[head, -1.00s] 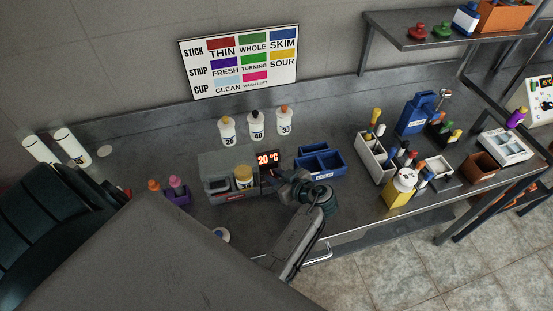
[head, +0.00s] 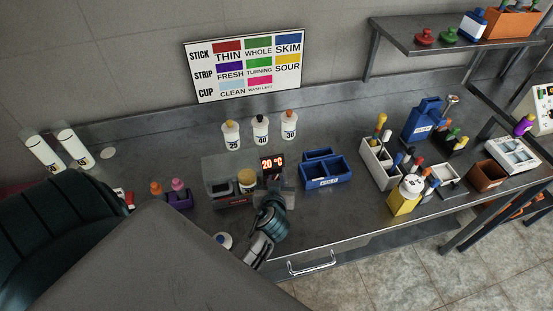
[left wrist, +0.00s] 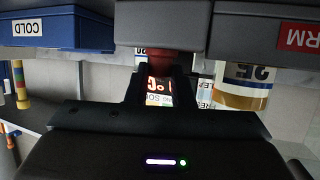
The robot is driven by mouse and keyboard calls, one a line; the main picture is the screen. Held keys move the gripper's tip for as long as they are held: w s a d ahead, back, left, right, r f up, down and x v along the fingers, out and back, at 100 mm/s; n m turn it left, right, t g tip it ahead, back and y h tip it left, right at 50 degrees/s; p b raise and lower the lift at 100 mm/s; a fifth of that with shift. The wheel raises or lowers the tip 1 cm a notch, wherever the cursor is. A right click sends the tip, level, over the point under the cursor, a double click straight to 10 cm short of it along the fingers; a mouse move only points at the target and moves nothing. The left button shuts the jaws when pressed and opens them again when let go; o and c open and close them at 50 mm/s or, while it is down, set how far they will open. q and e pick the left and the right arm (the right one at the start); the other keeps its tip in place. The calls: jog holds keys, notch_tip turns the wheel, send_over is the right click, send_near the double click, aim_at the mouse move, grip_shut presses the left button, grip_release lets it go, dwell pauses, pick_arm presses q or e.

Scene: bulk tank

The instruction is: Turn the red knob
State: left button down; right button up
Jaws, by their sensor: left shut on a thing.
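The red knob (left wrist: 172,62) shows in the left wrist view on the underside-up grey front of a unit, between the black fingers of my left gripper (left wrist: 160,74). The fingers are shut on it. In the head view my left gripper (head: 271,195) is at the front of the small unit with the red "20 °C" display (head: 272,164); the knob is hidden there behind the gripper. The display also shows partly between the fingers in the left wrist view (left wrist: 158,90). My right gripper is not in view.
A warm bath (head: 230,200) with a yellow-lidded jar stands just left of the unit, and a blue cold box (head: 327,181) just right. Several bottles stand behind. A yellow container (head: 404,203) and white racks are farther right. The bench front edge has a handle (head: 313,265).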

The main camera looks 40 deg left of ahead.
pick_arm(q)
jog(key=shift+m+h, duration=0.3)
dwell(0.4)
jog(key=c, duration=1.5)
grip_release()
jog(key=shift+c, duration=0.2)
jog(key=shift+w+a, duration=0.1)
jog(key=p+v, duration=0.1)
jog(key=v, duration=0.9)
jog(key=shift+s+p, duration=0.35)
jog(key=shift+s, duration=0.05)
